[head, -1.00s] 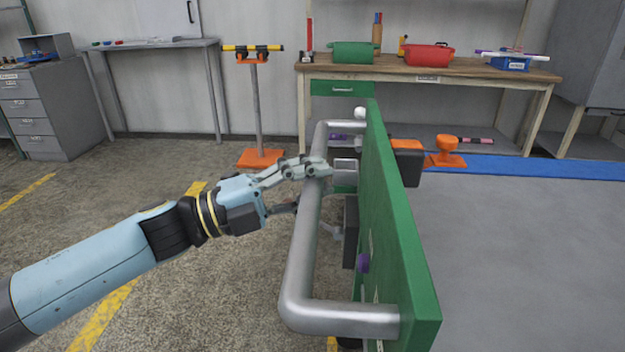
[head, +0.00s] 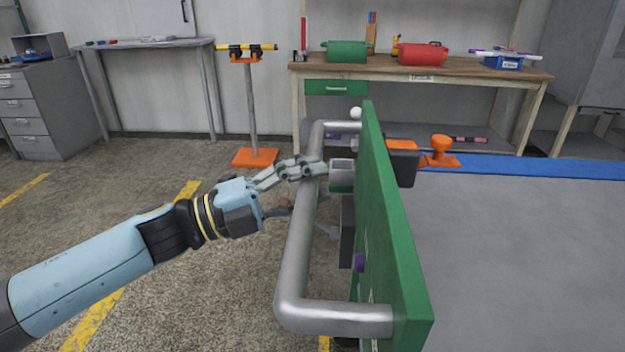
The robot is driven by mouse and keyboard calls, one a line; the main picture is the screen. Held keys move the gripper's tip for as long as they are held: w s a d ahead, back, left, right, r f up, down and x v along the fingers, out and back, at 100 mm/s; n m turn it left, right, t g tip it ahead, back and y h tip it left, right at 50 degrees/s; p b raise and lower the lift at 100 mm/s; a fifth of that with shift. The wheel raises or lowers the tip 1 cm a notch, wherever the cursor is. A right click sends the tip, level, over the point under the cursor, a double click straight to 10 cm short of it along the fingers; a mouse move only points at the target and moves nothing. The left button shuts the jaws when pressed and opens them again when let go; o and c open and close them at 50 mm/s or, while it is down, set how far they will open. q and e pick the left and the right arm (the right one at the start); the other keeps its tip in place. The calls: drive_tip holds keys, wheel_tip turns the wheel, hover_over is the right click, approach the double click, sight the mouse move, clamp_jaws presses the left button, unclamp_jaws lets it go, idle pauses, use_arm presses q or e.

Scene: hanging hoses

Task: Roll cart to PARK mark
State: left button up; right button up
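The cart shows a green upright end panel (head: 385,215) with a silver tubular handle (head: 293,260) on its left side. My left gripper (head: 302,188) comes in from the left at the handle's long bar. Its upper finger lies across the top of the bar. Its lower finger reaches toward the bar's underside, and its tip is partly hidden there. I cannot tell whether the fingers press on the bar. My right gripper is not in view. I see no lettered PARK mark.
Ahead stand an orange-based post stand (head: 255,157) and a wooden workbench (head: 420,71). A grey table (head: 150,44) and a drawer cabinet (head: 42,115) stand at left.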

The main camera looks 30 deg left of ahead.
use_arm(q)
drive_tip(key=shift+o, duration=1)
drive_tip(key=shift+w+d, duration=0.1)
drive_tip(key=shift+r, duration=0.1)
drive_tip(key=shift+s+a, duration=0.2)
drive_tip(key=v, duration=1.1)
drive_tip(key=shift+s+a+f, duration=0.15)
drive_tip(key=shift+s+f, duration=0.05)
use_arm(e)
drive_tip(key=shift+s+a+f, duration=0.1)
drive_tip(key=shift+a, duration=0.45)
